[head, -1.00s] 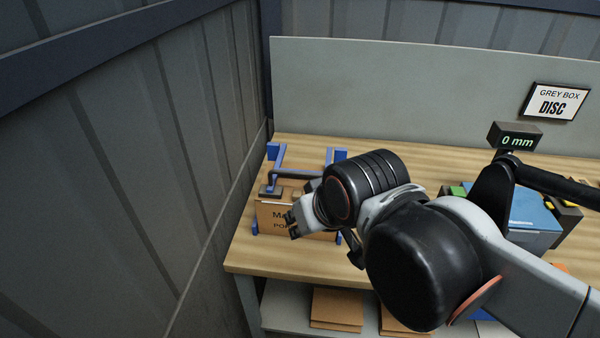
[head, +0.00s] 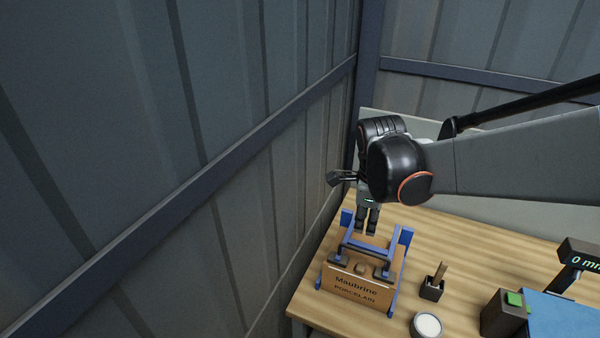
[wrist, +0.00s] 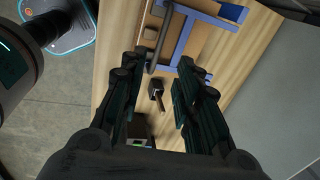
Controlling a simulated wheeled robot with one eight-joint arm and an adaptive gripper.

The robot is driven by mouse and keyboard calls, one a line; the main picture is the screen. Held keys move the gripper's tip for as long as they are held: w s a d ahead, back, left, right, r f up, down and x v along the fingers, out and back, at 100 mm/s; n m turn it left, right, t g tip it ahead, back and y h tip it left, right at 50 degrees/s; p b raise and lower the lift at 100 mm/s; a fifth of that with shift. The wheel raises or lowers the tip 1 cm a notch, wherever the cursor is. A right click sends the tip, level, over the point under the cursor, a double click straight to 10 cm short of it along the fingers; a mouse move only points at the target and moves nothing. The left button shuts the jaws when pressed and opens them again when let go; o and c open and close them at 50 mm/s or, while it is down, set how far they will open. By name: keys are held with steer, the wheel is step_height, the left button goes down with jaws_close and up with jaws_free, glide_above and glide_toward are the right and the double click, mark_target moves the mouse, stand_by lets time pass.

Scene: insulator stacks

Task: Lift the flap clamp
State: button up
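The flap clamp (head: 367,252) is a blue bar with dark arms and pads, lying across the top of a cardboard box (head: 352,287) marked "Maubrine Porcelain". Blue uprights (head: 403,240) stand at the box's sides. In the wrist view, the clamp's dark bar (wrist: 161,38) shows near the top, beyond my fingers. My gripper (head: 367,232) points down, above and behind the clamp in the head view, and appears apart from it. In the wrist view, my gripper (wrist: 158,72) is open, its fingers well apart with nothing held between them.
A small dark holder (head: 432,289) with a wooden-handled tool stands right of the box. A round white-topped pot (head: 427,325) is in front of it. A dark block with a green top (head: 505,310) and a blue-lidded box (head: 560,318) are at right. A wall rises close at left.

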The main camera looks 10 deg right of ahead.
mark_target(362, 250)
steer(key=shift+m, duration=0.4)
steer(key=b+x, duration=0.1)
steer(key=x, duration=1.2)
steer(key=shift+w+d+f+b, duration=0.1)
steer(key=shift+w+f+b, duration=0.05)
steer(key=shift+f+b, duration=0.25)
jaws_close()
